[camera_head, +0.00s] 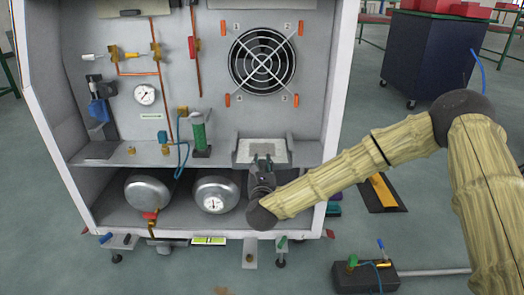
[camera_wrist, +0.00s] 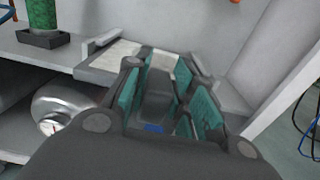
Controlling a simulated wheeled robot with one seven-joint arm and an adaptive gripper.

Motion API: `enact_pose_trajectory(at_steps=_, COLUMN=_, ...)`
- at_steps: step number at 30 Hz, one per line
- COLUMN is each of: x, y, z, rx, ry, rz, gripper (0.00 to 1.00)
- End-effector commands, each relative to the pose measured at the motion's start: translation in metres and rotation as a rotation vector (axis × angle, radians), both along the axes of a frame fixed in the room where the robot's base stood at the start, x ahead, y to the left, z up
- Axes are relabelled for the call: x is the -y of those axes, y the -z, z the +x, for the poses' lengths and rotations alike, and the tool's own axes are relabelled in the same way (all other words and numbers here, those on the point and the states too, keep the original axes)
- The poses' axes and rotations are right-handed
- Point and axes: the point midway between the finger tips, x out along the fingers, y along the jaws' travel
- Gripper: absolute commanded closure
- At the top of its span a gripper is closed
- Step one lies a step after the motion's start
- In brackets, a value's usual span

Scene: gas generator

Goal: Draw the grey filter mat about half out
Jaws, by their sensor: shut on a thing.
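The pale grey, speckled filter mat (camera_head: 279,150) lies flat in a shallow grey frame (camera_head: 236,147) on the cabinet shelf, below the fan. It also shows in the wrist view (camera_wrist: 118,53), left of and beyond the fingers. My gripper (camera_head: 262,160) reaches it from the front and is shut on it near its front edge. The fingers, with green pads, show in the wrist view (camera_wrist: 175,68). They hide the front middle of the mat and the exact contact. I cannot tell how far the mat is out of its frame.
A green cylinder (camera_head: 199,136) stands on the shelf to the left, also seen in the wrist view (camera_wrist: 42,15). Two silver tanks (camera_head: 149,193) sit on the lower deck. The fan (camera_head: 262,60) is on the back wall. The cabinet's right wall (camera_head: 341,80) is close to my arm.

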Motion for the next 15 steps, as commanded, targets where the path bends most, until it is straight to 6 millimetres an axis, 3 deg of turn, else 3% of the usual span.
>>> enact_pose_trajectory(at_steps=15, x=0.0, y=0.0, z=-0.032, rx=0.0, ry=-0.001, rz=0.0, gripper=1.0)
